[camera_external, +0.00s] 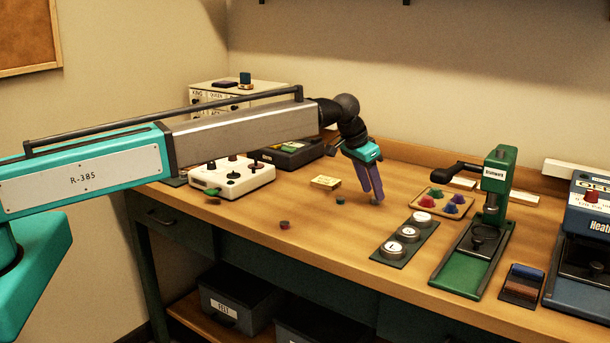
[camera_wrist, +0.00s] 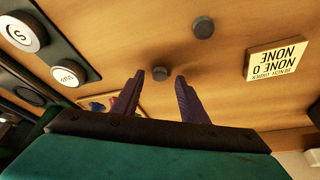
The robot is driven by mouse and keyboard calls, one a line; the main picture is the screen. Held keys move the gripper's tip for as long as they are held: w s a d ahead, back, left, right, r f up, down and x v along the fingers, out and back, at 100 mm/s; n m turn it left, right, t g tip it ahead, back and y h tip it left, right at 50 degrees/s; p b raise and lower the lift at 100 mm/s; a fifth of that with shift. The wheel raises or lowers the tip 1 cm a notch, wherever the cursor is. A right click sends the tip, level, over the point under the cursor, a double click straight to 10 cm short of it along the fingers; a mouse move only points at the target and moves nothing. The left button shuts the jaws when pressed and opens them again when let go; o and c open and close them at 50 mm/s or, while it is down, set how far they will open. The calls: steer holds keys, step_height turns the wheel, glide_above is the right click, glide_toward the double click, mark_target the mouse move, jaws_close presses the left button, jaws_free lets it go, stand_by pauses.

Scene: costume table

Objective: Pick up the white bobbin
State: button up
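I cannot tell how far the fingertips are above the table. A dark green round piece (camera_wrist: 203,27) lies apart; it also shows in the external view (camera_external: 340,201).
A tan tray (camera_external: 430,194) holds several coloured pieces. A dark strip (camera_external: 390,253) with round badges and a green press (camera_external: 493,190) stand right of my gripper. A small sign (camera_external: 325,183) and a white control box (camera_external: 232,178) stand left. A reddish piece (camera_external: 285,224) lies near the front edge.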

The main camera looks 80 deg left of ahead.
steer(key=shift+x, duration=0.95)
jaws_close()
